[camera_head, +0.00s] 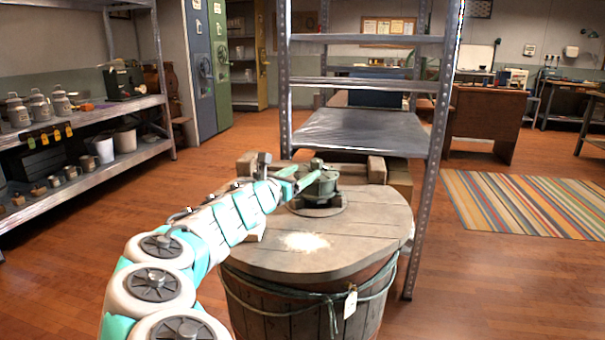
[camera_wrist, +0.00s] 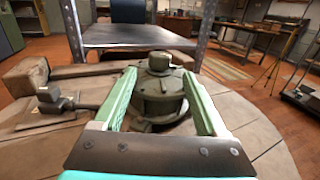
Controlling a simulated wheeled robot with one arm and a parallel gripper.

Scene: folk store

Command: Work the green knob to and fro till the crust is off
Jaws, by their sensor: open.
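The knob (camera_head: 319,186) is a dull grey-green, stepped round piece on a dark round base, on top of a wooden barrel (camera_head: 365,238). In the wrist view the knob (camera_wrist: 160,98) stands upright between the two pale green fingers of my gripper (camera_wrist: 159,74). The fingers are spread, one on each side of it; I cannot tell whether either touches it. In the head view my gripper (camera_head: 298,180) reaches the knob from the left. Crust on the knob cannot be made out clearly. The knob's lower near side is partly hidden by my gripper.
A pale patch (camera_head: 305,242) lies on the barrel top in front of the knob. Wooden blocks (camera_wrist: 27,77) and a dark metal fitting (camera_wrist: 52,101) sit left of it. A metal rack (camera_head: 360,133) stands close behind. A tag (camera_head: 350,304) hangs on the barrel.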

